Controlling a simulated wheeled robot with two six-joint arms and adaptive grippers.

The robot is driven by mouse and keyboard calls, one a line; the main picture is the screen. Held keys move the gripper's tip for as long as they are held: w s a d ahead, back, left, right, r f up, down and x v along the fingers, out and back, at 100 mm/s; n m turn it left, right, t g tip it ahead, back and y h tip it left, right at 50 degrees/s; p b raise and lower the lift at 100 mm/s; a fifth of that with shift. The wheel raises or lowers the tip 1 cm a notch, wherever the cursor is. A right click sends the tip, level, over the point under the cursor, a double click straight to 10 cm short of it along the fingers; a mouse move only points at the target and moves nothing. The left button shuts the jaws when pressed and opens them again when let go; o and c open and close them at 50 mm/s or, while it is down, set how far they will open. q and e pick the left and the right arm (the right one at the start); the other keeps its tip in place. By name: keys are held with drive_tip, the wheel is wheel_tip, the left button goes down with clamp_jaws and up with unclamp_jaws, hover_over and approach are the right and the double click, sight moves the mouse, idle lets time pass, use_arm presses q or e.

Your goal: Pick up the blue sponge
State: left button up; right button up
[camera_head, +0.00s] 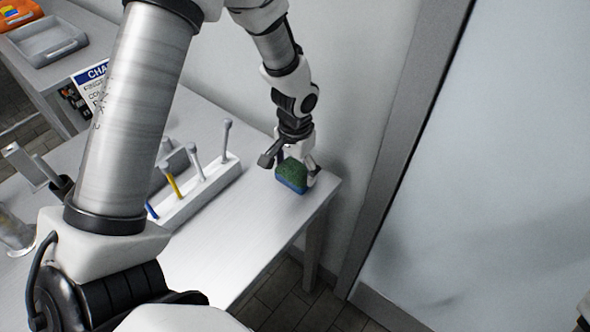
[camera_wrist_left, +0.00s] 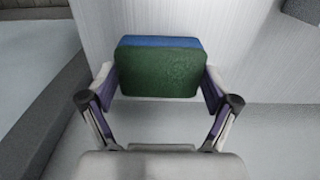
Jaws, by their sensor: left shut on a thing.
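The blue sponge (camera_head: 291,178) has a green top layer and a blue lower layer. It is at the far right corner of the grey table. My left gripper (camera_head: 289,169) is above it with its fingers on either side, shut on it. In the left wrist view the sponge (camera_wrist_left: 158,70) is between the two finger pads of the left gripper (camera_wrist_left: 158,88), its green face toward the camera and its blue edge beyond. I cannot tell whether the sponge touches the table. My right gripper is not in view.
A white rack (camera_head: 201,190) with upright handled tools stands on the table left of the sponge. A wall is close behind the table (camera_head: 240,240), and its right edge drops to a tiled floor. A grey tray (camera_head: 47,41) is at the far left.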

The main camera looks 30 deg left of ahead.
sight(295, 172)
use_arm(q)
drive_tip(key=shift+w+r, duration=0.1)
drive_tip(key=shift+r, duration=0.6)
drive_tip(key=shift+s+r, duration=0.25)
drive_tip(key=shift+r, duration=0.75)
drive_tip(key=s+d, duration=0.1)
drive_tip(key=s, duration=0.2)
drive_tip(key=s+d, duration=0.2)
drive_tip(key=s, duration=0.1)
drive_tip(key=s+d+r+b, duration=0.1)
drive_tip(key=s, duration=0.3)
drive_tip(key=shift+d, duration=0.4)
drive_tip(key=s+b, duration=0.1)
drive_tip(key=b, duration=0.1)
drive_tip(key=s+d+b, duration=0.1)
drive_tip(key=b, duration=0.1)
drive_tip(key=s+b, duration=0.1)
drive_tip(key=b, duration=0.1)
drive_tip(key=shift+s+d+f, duration=0.15)
drive_tip(key=shift+d+f, duration=0.1)
drive_tip(key=shift+d, duration=0.15)
drive_tip(key=shift+s+d+r+b, duration=0.15)
drive_tip(key=shift+s+r+b, duration=0.2)
drive_tip(key=shift+b, duration=0.25)
drive_tip(key=shift+s+r, duration=0.1)
drive_tip(key=shift+r, duration=0.05)
